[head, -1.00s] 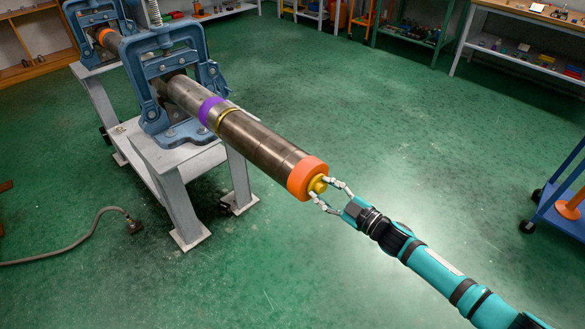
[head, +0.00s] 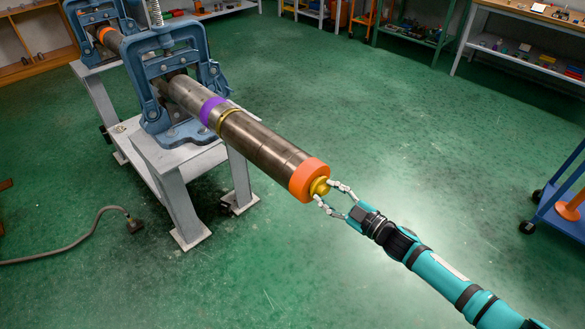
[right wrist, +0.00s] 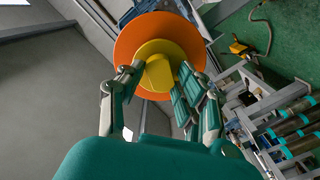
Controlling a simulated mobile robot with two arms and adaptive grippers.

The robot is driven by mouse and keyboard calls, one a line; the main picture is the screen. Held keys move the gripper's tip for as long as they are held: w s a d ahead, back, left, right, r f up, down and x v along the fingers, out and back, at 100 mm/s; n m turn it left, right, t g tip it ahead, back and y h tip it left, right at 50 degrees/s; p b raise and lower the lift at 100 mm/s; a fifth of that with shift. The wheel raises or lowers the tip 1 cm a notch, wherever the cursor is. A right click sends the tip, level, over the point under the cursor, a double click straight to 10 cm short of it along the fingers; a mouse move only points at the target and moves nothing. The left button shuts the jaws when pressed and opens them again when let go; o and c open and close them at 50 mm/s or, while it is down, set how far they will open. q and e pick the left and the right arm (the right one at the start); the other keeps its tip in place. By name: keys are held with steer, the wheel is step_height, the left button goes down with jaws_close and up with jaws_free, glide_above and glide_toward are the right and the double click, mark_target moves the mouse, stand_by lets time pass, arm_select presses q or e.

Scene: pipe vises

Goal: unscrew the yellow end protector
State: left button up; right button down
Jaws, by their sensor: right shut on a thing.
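The yellow end protector (head: 320,187) sits at the near end of the long metal pipe (head: 257,141), in the middle of an orange ring (head: 309,177). My right gripper (head: 328,194) is shut on the yellow end protector, with a finger on either side of it. In the right wrist view the yellow end protector (right wrist: 160,66) shows in front of the orange ring (right wrist: 157,20), between my right fingers (right wrist: 158,85). Whether the thread is loose is hidden. My left gripper is not in view.
The pipe lies in two blue vises, a near one (head: 164,85) and a far one, on grey metal stands (head: 180,150). A hose (head: 75,245) lies on the green floor at left. A blue cart (head: 560,195) stands at right. The floor between is clear.

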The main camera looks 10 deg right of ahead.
mark_target(326, 192)
steer(key=shift+s+d+f, duration=0.3)
steer(key=shift+s+d, duration=0.25)
steer(key=shift+s, duration=0.05)
steer(key=shift+r+p+v, duration=0.25)
steer(key=shift+p+v, duration=0.1)
steer(key=shift+v, duration=0.7)
steer(key=shift+s+d, duration=0.15)
steer(key=shift+s, duration=0.1)
steer(key=shift+s+d, duration=0.2)
steer(key=shift+s, duration=0.05)
steer(key=c, duration=2)
jaws_free()
